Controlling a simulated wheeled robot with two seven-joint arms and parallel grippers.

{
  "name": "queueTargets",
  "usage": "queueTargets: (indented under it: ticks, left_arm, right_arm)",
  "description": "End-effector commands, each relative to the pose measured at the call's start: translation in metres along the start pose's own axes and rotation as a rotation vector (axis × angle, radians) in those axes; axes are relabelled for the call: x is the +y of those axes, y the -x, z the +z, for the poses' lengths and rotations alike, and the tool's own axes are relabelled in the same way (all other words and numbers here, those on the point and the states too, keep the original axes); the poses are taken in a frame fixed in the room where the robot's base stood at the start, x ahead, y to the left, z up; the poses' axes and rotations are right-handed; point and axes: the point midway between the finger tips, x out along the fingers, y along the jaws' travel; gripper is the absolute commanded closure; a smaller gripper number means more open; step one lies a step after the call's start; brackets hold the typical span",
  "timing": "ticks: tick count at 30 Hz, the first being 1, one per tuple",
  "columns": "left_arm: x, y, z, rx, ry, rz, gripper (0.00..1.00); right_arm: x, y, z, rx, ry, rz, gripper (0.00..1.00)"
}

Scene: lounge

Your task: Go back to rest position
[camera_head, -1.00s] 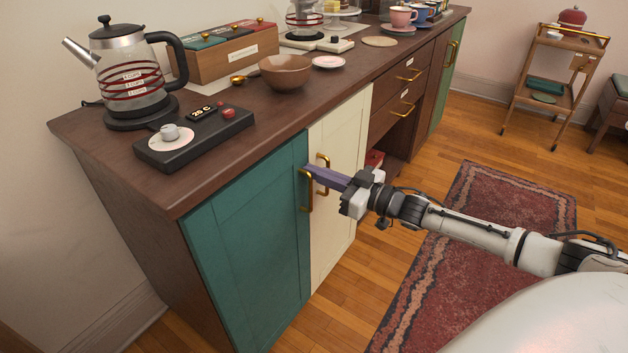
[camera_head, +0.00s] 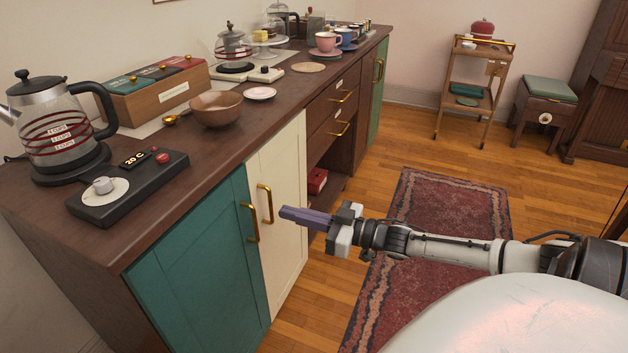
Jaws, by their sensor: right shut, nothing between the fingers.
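My right gripper (camera_head: 306,217) reaches in from the right with purple fingers closed together and nothing between them. It is in front of the cream cabinet door (camera_head: 283,215), apart from the brass handle (camera_head: 265,204) on that door. The teal door (camera_head: 200,270) beside it has its own brass handle (camera_head: 250,222). Both doors look shut. My left gripper is not in view.
The wooden counter (camera_head: 190,160) holds a glass kettle (camera_head: 58,130), a control base (camera_head: 128,185), a brown bowl (camera_head: 216,109) and a tea box (camera_head: 160,92). A red rug (camera_head: 440,215) lies on the floor. A trolley (camera_head: 478,75) stands at the back.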

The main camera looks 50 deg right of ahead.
Motion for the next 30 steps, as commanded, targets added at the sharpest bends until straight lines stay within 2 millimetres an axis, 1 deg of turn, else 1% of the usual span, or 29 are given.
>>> queueTargets:
  ticks: [1, 3, 6, 9, 13, 19, 22, 23, 26, 27, 29, 30]
  left_arm:
    - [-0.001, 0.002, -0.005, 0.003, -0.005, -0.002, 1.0]
    - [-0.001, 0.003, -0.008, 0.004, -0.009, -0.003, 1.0]
    - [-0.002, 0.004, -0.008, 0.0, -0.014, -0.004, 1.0]
    - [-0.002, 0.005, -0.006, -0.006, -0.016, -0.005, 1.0]
    - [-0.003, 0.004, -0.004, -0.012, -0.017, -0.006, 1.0]
    - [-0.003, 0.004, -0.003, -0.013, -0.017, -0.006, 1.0]
    - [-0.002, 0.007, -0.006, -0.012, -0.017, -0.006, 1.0]
    - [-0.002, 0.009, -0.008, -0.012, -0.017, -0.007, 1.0]
    - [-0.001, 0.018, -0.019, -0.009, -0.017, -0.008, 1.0]
    - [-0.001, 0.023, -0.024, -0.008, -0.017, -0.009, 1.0]
    - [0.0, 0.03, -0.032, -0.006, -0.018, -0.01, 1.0]
    - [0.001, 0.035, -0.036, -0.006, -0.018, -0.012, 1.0]
  right_arm:
    - [-0.001, 0.011, 0.0, -0.006, -0.001, 0.001, 1.0]
    - [-0.001, 0.021, -0.001, -0.004, -0.001, -0.001, 1.0]
    - [-0.002, 0.034, 0.0, -0.003, -0.001, -0.001, 1.0]
    - [-0.002, 0.041, 0.0, -0.002, 0.0, -0.002, 1.0]
    - [-0.003, 0.045, 0.0, 0.0, 0.0, -0.003, 1.0]
    - [-0.003, 0.046, 0.0, 0.0, 0.001, -0.003, 1.0]
    - [-0.012, 0.046, 0.008, -0.021, -0.01, 0.008, 1.0]
    - [-0.018, 0.047, 0.014, -0.035, -0.016, 0.016, 1.0]
    - [-0.055, 0.05, 0.042, -0.119, -0.046, 0.056, 1.0]
    - [-0.076, 0.053, 0.057, -0.169, -0.059, 0.075, 1.0]
    - [-0.114, 0.058, 0.076, -0.255, -0.078, 0.103, 1.0]
    - [-0.141, 0.063, 0.087, -0.317, -0.088, 0.118, 1.0]
